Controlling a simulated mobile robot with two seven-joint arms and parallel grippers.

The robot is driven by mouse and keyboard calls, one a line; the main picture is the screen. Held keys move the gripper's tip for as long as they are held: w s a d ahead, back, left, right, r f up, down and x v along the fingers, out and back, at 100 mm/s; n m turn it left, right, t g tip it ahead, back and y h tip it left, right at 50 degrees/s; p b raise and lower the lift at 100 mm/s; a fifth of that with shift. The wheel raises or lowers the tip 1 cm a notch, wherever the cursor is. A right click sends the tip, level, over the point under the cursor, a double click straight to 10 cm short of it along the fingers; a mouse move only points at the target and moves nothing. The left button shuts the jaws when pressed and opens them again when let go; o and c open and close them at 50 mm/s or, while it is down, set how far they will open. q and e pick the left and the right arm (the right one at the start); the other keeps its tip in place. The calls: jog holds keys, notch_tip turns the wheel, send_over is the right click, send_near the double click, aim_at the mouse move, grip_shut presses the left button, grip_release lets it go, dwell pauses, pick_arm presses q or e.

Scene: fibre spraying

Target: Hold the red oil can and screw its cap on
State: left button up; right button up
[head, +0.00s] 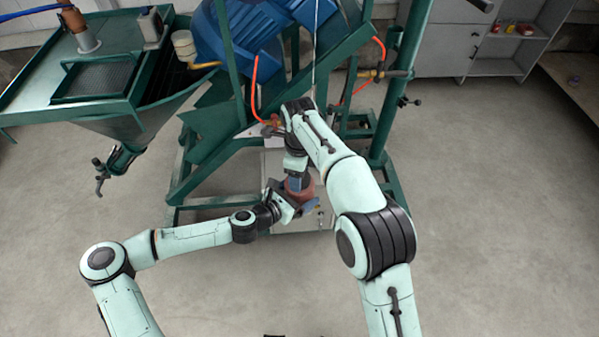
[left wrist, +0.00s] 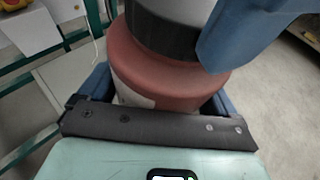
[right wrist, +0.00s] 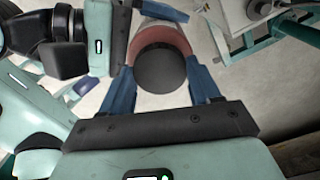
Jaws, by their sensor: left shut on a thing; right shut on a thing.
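The red oil can (head: 304,187) stands low in the middle of the head view, between my two grippers. My left gripper (head: 290,198) is shut around its body from the side; its blue fingers flank the red body (left wrist: 160,75) in the left wrist view. My right gripper (head: 297,180) comes from above. In the right wrist view its blue fingers are shut on either side of the dark round cap (right wrist: 160,72), with the red can (right wrist: 176,38) just behind it. The cap sits at the can's top; whether its thread is engaged is hidden.
A green machine frame (head: 200,205) stands behind and around the can. A grey plate (head: 285,222) lies low beneath the grippers. A green hopper table (head: 100,85) is at the left, a grey cabinet (head: 450,50) at the back right. The floor at right is clear.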

jog(key=m, duration=1)
jog(key=o, duration=1)
jog(key=shift+r, duration=0.1)
jog(key=shift+r, duration=2.2)
jog(key=shift+c, duration=0.4)
